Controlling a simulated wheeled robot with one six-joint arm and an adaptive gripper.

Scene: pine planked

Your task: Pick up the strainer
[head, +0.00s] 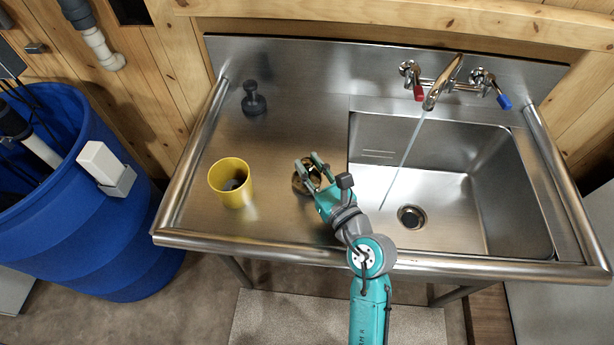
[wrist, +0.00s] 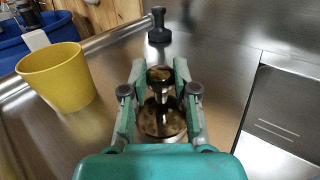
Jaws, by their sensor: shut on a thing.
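The strainer (head: 299,185) is a shiny, brownish metal piece on the steel drainboard, left of the sink basin. In the wrist view the strainer (wrist: 162,122) shows a round, flat base with a narrow stem and a knob on top. My gripper (head: 310,164) reaches over it from the front. In the wrist view the green fingers of my gripper (wrist: 159,72) stand on both sides of the knob, shut on it. The base looks to be on or very near the drainboard; I cannot tell which. In the head view my fingers partly hide the strainer.
A yellow cup (head: 232,184) stands to the left with something dark inside. A black stopper-like piece (head: 253,101) stands farther back. The sink basin (head: 505,190) is to the right, with water running from the faucet (head: 441,85). A blue barrel (head: 95,235) stands beyond the left edge.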

